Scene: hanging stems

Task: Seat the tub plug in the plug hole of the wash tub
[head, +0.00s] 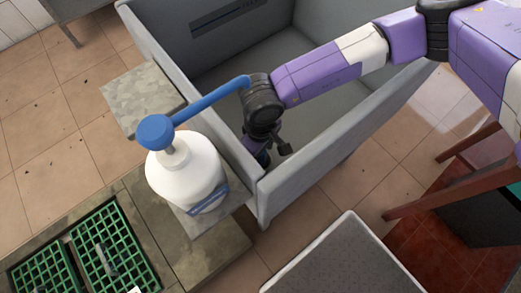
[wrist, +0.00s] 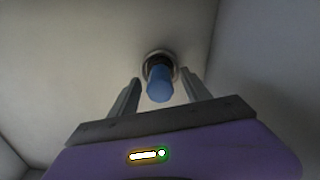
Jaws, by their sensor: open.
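The grey wash tub (head: 305,183) fills the middle of the head view. My gripper (head: 274,154) reaches down inside it, close to the near-left wall, which partly hides it. In the wrist view the tub plug (wrist: 159,85) shows a blue faceted grip pointing toward me. Its dark far end lies within the round metal rim of the plug hole (wrist: 150,54); I cannot tell how deep it sits. My open gripper (wrist: 158,95) has one finger on each side of the blue grip, with a visible gap on both sides.
A white pump bottle (head: 180,175) with a long blue spout stands on a ledge beside the tub, its spout reaching close to my wrist. Green crates (head: 112,250) lie at lower left. A grey padded surface (head: 345,262) is at the front. A wooden-legged stand (head: 440,200) is at right.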

